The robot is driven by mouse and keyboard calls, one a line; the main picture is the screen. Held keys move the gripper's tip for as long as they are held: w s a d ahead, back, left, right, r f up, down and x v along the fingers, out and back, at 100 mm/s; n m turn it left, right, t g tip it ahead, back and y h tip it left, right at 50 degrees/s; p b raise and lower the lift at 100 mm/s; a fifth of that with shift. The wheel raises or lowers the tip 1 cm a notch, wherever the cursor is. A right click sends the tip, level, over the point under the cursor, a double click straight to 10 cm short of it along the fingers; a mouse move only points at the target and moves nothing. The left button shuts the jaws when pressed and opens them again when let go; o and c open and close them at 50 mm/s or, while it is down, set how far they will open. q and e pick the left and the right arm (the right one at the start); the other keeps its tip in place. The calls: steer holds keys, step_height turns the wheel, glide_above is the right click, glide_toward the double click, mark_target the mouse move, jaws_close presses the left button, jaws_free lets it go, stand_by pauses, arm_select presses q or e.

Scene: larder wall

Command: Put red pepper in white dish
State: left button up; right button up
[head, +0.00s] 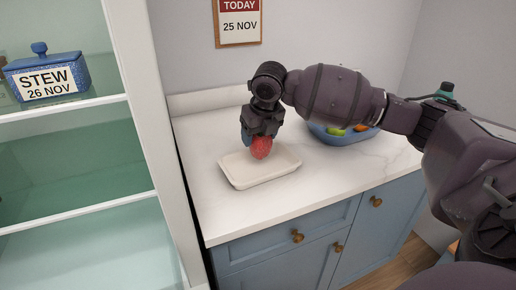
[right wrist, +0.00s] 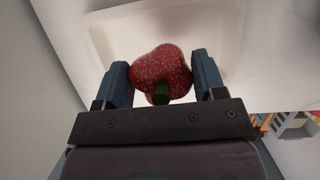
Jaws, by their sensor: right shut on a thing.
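The red pepper (head: 261,148) is held by my right gripper (head: 252,140) above the white dish (head: 237,177), toward its back edge in the head view. In the right wrist view the red pepper (right wrist: 161,72) sits between the two fingers of my right gripper (right wrist: 163,85), its green stem toward the camera. The white dish (right wrist: 225,25) lies beyond it there and looks empty. I cannot tell the exact height of the pepper over the dish. My left gripper is not in view.
A blue bowl (head: 325,136) with green and orange items stands on the white counter (head: 205,215), partly behind my right arm. A fridge or larder with glass shelves (head: 65,110) is on the left, holding a blue box (head: 75,72) labelled STEW. The counter's front left is clear.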

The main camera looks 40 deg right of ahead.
mark_target(259, 148)
step_height(259, 148, down, 4)
steer(key=shift+f+b, duration=0.1)
steer(key=shift+b, duration=0.25)
steer(key=o, duration=1)
